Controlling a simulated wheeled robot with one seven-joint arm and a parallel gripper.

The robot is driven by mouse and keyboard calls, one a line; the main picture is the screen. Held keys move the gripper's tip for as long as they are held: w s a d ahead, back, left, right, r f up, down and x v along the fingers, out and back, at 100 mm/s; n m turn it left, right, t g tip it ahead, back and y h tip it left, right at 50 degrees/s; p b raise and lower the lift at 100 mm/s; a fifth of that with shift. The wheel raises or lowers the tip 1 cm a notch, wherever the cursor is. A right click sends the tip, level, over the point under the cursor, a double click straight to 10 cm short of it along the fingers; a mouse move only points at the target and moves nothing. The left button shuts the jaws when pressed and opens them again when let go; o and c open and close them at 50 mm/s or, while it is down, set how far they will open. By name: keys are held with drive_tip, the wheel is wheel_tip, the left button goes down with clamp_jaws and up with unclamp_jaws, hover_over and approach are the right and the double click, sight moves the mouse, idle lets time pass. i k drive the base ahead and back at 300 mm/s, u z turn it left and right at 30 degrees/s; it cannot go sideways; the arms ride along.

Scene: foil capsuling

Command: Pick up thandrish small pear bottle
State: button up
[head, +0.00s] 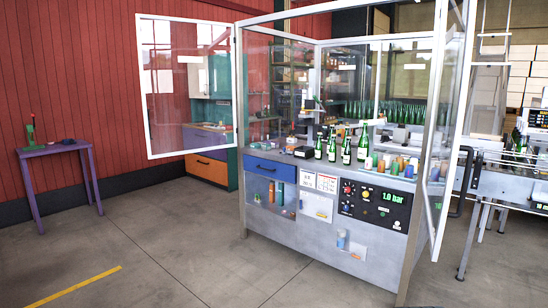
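Several green bottles with pale labels stand upright on the grey counter of the glass-walled machine, among them a left one (331,146), a middle one (346,149) and a right one (363,146). Their labels are too small to read, so I cannot tell which is the thandrish small pear bottle. A small green upright object (31,130) stands on the purple side table (56,150) at the far left; I cannot tell what it is. My gripper is not in view.
The machine's glass door (187,85) stands open to the left. Small coloured cylinders (395,166) stand right of the bottles. More green bottles (375,110) fill the back. A conveyor (515,170) runs at right. The floor (150,240) in front is clear.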

sight(333, 149)
drive_tip(key=u, duration=0.8)
drive_tip(key=i, duration=0.95)
drive_tip(key=u, duration=0.4)
drive_tip(key=i, duration=1.25)
drive_tip(key=z, duration=1.3)
drive_tip(key=i, duration=0.65)
drive_tip(key=z, duration=0.65)
